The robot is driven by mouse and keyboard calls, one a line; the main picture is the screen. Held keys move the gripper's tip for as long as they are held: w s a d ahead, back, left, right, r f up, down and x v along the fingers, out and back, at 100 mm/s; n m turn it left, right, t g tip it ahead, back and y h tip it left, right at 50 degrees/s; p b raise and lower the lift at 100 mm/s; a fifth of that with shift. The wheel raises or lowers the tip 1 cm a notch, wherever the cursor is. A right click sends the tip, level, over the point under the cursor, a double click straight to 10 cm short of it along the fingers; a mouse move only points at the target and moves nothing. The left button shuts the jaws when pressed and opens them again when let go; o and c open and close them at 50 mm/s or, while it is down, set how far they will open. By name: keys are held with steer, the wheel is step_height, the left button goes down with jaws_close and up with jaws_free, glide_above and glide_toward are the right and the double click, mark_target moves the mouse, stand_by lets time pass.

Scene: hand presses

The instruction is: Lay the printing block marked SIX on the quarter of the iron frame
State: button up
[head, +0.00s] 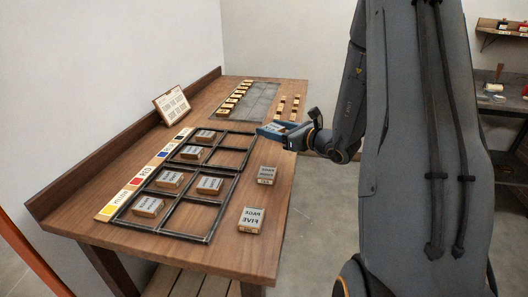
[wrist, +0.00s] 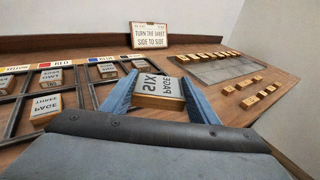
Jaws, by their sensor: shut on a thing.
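My gripper (head: 271,131) is shut on the printing block marked SIX (wrist: 158,91), a wood block with a grey top reading PAGE SIX. In the wrist view it sits between the two blue fingers. My gripper is raised near the bench's right edge, by the right end of the farther iron frame (head: 250,153). That frame has blocks in its two left quarters and its two right quarters are empty. The nearer iron frame (head: 222,221) holds three blocks; its front right quarter is empty.
Two loose blocks, one (head: 266,175) and one marked FIVE (head: 251,219), stand right of the nearer frame. A colour strip (head: 126,195) runs along the left. A sign (head: 171,105) stands behind. A grey plate (head: 258,100) with small wooden pieces lies at the far end.

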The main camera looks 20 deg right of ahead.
glide_above(272, 162)
steer(key=f, duration=0.5)
steer(key=shift+w+f+p, duration=0.3)
steer(key=shift+f, duration=2.2)
steer(key=shift+s+f+b, duration=0.15)
steer(key=shift+f+b, duration=0.15)
steer(key=shift+f, duration=0.4)
steer(key=o, duration=0.8)
steer(key=shift+s+f, duration=0.1)
steer(key=shift+f, duration=0.05)
steer(key=shift+r, duration=0.25)
steer(key=v, duration=0.8)
steer(key=r+v, duration=0.1)
steer(key=v, duration=0.3)
steer(key=shift+r, duration=0.1)
